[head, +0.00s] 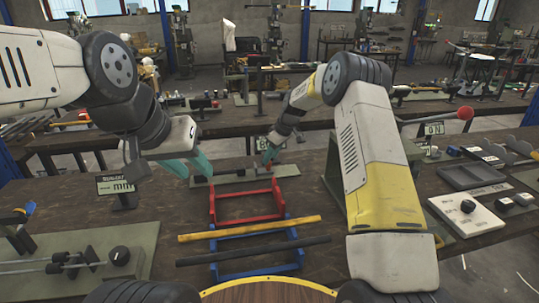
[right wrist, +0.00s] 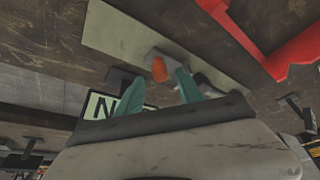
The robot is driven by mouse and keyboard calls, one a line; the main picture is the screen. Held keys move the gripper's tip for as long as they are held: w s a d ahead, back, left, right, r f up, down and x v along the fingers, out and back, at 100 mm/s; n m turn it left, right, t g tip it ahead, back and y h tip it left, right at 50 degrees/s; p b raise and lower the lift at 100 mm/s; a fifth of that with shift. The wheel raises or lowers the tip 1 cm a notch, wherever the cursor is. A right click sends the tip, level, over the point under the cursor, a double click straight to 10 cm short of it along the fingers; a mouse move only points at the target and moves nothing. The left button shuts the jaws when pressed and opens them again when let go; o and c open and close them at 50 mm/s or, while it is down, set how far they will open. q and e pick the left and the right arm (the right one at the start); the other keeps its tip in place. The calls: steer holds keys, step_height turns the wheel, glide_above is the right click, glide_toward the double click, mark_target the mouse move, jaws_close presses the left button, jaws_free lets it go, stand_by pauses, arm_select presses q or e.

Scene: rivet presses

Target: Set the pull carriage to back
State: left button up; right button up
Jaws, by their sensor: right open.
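A long grey-green base plate (head: 232,183) lies behind the red frame. It also shows in the right wrist view (right wrist: 120,30). A small grey block on it, which looks like the pull carriage, bears an orange knob (right wrist: 158,69). My right gripper (head: 268,157) is over the plate's right part. In the right wrist view its open teal fingers (right wrist: 160,92) stand on either side of the knob's line; I cannot tell whether they touch it. My left gripper (head: 190,166) is open and empty at the plate's left end. A sign behind my right gripper is partly hidden.
A red frame (head: 246,219) and a blue frame (head: 214,243) stand in front of the plate, with a yellow bar (head: 250,229) and a dark bar (head: 252,251) across the blue one. A control box (head: 467,213) is at right.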

steer(key=shift+x, duration=1.15)
steer(key=shift+c, duration=0.2)
jaws_close()
stand_by(0.4)
